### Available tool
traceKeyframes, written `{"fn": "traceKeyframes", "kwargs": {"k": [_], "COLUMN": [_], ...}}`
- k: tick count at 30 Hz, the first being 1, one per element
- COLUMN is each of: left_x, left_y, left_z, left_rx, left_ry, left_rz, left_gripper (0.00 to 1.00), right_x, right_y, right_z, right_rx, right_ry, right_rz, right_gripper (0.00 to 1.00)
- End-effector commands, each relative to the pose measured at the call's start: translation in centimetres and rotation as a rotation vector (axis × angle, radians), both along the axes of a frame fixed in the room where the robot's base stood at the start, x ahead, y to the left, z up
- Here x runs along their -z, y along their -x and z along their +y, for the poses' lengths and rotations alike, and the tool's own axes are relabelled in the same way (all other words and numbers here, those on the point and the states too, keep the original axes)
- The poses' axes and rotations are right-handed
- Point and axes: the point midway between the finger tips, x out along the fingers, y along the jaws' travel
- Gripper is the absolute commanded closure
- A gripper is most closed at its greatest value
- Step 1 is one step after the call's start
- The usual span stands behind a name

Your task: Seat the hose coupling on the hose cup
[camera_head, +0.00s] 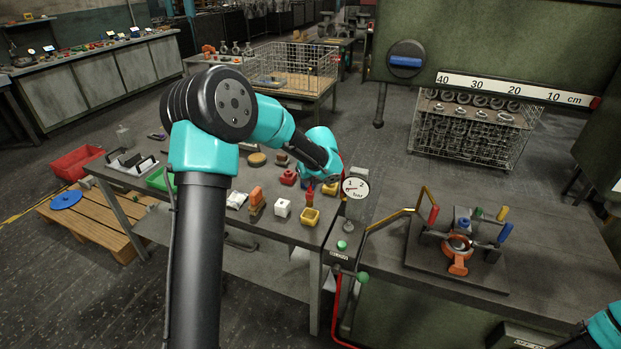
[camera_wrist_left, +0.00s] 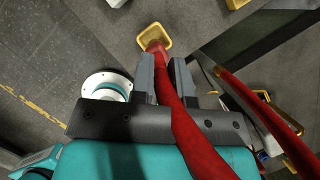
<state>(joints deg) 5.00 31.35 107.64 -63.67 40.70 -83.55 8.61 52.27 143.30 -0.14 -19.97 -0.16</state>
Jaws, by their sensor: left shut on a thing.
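The left gripper (camera_wrist_left: 164,70) is shut on the red hose coupling (camera_wrist_left: 158,56), whose red hose (camera_wrist_left: 185,130) runs back between the fingers. The coupling's end overlaps the yellow square hose cup (camera_wrist_left: 154,30) in the left wrist view; whether it touches the cup I cannot tell. My left wrist hides most of the left fingers there. Only a teal piece of my right arm shows at bottom right; its gripper is out of view.
A clamp fixture (camera_head: 458,245) with coloured handles sits on the right bench. A white round flange (camera_wrist_left: 107,86) shows beside the left gripper.

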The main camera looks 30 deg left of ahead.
Motion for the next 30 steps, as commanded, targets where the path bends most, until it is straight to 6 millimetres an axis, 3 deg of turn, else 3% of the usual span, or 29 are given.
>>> {"fn": "traceKeyframes", "kwargs": {"k": [12, 30], "left_x": [2.8, 3.1], "left_y": [0.0, 0.0], "left_z": [0.0, 0.0], "left_rx": [0.001, 0.000], "left_ry": [0.000, 0.001], "left_rz": [0.000, -0.001], "left_gripper": [1.00, 1.00], "right_x": [0.0, 0.0], "right_y": [0.0, 0.0], "right_z": [0.0, 0.0], "right_rx": [0.000, 0.000], "right_ry": [0.000, 0.000], "right_rz": [0.000, 0.000], "right_gripper": [0.57, 0.57]}}
